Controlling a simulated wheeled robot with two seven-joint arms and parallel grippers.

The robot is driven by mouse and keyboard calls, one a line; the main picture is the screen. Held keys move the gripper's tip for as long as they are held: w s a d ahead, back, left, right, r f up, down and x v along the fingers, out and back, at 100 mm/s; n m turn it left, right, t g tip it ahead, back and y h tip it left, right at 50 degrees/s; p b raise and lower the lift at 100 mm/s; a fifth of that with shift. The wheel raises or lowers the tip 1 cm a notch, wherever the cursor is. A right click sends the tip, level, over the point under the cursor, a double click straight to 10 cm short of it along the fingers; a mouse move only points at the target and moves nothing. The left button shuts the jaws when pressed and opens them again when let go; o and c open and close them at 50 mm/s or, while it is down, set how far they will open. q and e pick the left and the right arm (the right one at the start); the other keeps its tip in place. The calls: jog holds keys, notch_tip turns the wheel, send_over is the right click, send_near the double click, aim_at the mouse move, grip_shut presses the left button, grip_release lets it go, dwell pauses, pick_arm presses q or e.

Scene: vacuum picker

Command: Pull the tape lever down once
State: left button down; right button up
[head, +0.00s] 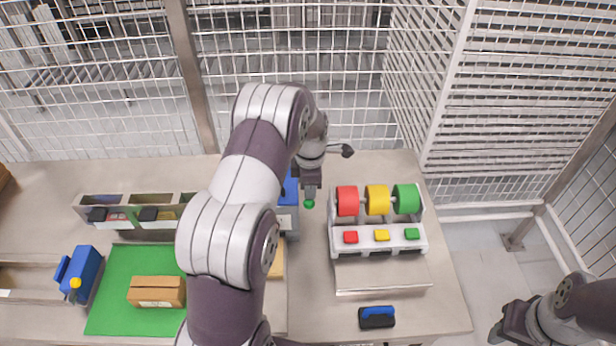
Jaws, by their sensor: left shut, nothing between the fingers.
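A blue and grey machine (287,221) stands mid-table, largely hidden behind my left arm. A small green knob (309,204) shows at its right side; I cannot tell for certain whether it belongs to a lever. My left gripper (311,190) points down just above the green knob, shut and empty; I cannot tell whether it touches the knob. A short rod with a dark end (347,151) sticks out right of my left wrist; what it belongs to is unclear. My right gripper (497,334) is low at the right, partly seen, off the table.
A dispenser (342,239) with red, yellow and green rolls and matching buttons stands right. A black and blue item (377,318) lies in front. A brown box (157,291) rests on a green mat (111,265), beside a blue device (84,272). Wire fencing (300,60) stands behind.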

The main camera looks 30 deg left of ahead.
pick_arm(q)
jog(key=shift+w+a+r, duration=0.1)
jog(key=shift+r, duration=0.45)
jog(key=shift+f, duration=0.1)
pick_arm(e)
jog(key=shift+r, duration=0.4)
pick_arm(q)
notch_tip(320, 180, up, 6)
jog(key=p, duration=0.4)
pick_arm(e)
notch_tip(320, 180, up, 4)
jog(key=shift+r, duration=0.1)
pick_arm(q)
jog(key=shift+w, duration=0.1)
